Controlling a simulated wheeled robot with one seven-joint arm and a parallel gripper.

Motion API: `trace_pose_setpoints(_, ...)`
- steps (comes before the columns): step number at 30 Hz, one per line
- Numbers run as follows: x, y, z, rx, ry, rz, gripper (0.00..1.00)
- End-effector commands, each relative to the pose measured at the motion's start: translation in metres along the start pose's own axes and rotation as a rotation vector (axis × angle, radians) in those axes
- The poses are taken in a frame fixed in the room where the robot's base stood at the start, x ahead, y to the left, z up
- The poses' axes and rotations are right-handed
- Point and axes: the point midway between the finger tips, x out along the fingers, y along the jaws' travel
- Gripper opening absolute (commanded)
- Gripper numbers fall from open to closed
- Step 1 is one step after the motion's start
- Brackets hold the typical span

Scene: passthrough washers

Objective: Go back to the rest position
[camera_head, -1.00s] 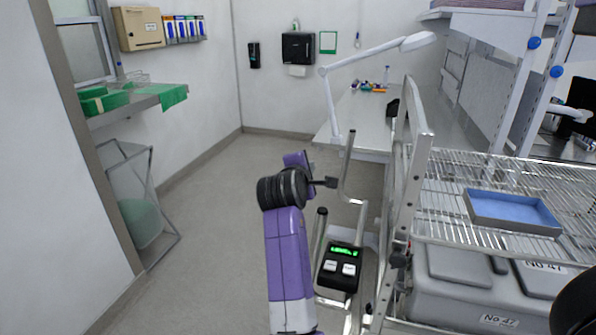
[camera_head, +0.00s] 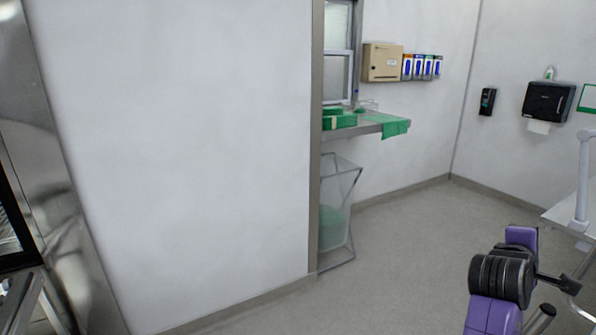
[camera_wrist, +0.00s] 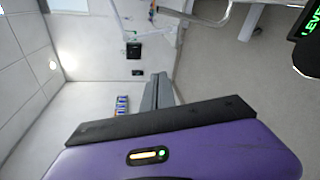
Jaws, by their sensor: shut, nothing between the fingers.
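My gripper (camera_wrist: 158,92) shows in the wrist view as grey fingers beyond a black strip on the purple hand. The fingers are together and hold nothing. They point into open air toward the far wall. In the head view my purple arm with a black ringed joint is at the bottom right corner, cut off by the frame edge. I cannot make out the fingertips there. No task object is in my grip.
A plain white wall fills the left and middle. A shelf (camera_head: 368,127) with green cloth, a wire-framed bin (camera_head: 338,205) and a black dispenser (camera_head: 548,102) stand beyond. A steel cabinet (camera_head: 60,200) is at the left edge. The grey floor (camera_head: 400,260) between is clear.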

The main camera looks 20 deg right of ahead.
Motion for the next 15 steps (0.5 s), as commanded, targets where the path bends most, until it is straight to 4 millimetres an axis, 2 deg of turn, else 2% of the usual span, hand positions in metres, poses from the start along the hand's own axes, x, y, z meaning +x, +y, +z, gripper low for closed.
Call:
trace_pose_setpoints(5, 0.0, 0.009, -0.002, 0.106, 0.011, 0.037, 0.0)
trace_pose_setpoints(8, -0.005, 0.031, -0.006, 0.248, 0.051, 0.11, 0.0)
trace_pose_setpoints(9, -0.009, 0.043, -0.009, 0.313, 0.077, 0.148, 0.0)
trace_pose_setpoints(12, -0.025, 0.061, -0.019, 0.451, 0.161, 0.239, 0.0)
trace_pose_setpoints(15, -0.046, 0.067, -0.032, 0.563, 0.266, 0.314, 0.0)
